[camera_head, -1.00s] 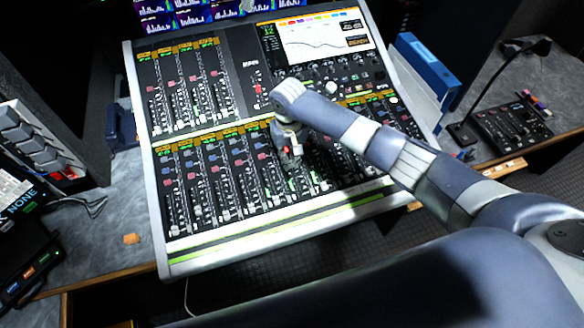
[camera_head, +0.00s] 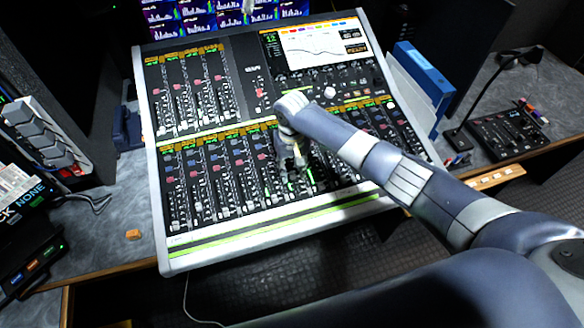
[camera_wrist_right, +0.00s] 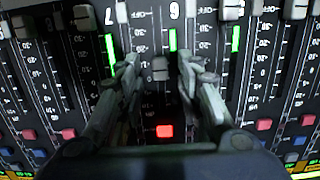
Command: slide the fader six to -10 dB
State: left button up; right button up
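The mixing console (camera_head: 210,255) lies below my right arm in the head view. My right gripper (camera_head: 292,172) points down at its lower fader bank, hiding the strip beneath. In the right wrist view the channel number 6 (camera_wrist_right: 174,10) shows upside down at the top. The grey fader six cap (camera_wrist_right: 160,68) stands between the two fingertips of my right gripper (camera_wrist_right: 159,72). The fingers are apart, one on each side of the cap; whether the right-hand one touches it I cannot tell. The scale mark at the cap is too small to read. My left gripper is not in view.
The fader five cap (camera_wrist_right: 233,10) and fader seven cap (camera_wrist_right: 84,16) stand at the top of the wrist view. A lit red button (camera_wrist_right: 165,131) lies between the fingers. A blue binder (camera_head: 424,74) and a small control panel (camera_head: 508,133) are right of the console.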

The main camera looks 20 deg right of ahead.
aim_at(292, 173)
jog(key=shift+r, duration=0.1)
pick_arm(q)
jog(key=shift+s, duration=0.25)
pick_arm(e)
notch_tip(292, 173, up, 12)
dwell(0.5)
